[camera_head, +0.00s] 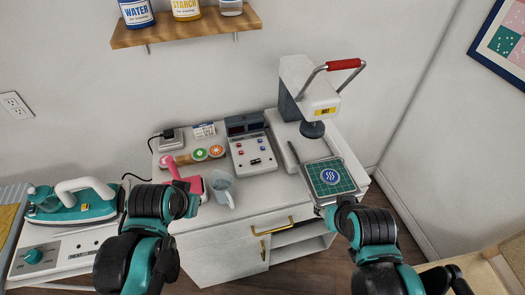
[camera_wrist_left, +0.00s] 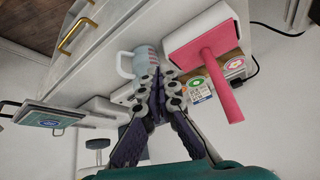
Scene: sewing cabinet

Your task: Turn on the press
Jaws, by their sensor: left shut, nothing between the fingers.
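The press (camera_head: 310,95) stands at the right end of the white cabinet, its white head raised and its red handle (camera_head: 344,64) up. A green gridded pad (camera_head: 331,177) with a blue round mark lies on a plate in front of it. A grey control box (camera_head: 250,145) with a dark display and small coloured buttons sits left of the press. My left gripper (camera_wrist_left: 160,85) is shut and empty, near the mug and the pink-handled tool. My right gripper (camera_head: 342,206) is at the front edge of the pad; its fingers are not clear.
A pale mug (camera_head: 222,187) and a pink-handled tool (camera_head: 184,178) stand at the cabinet's front left. A teal iron (camera_head: 72,202) stands at far left. A wooden shelf (camera_head: 190,27) hangs above. Little free top shows between these things.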

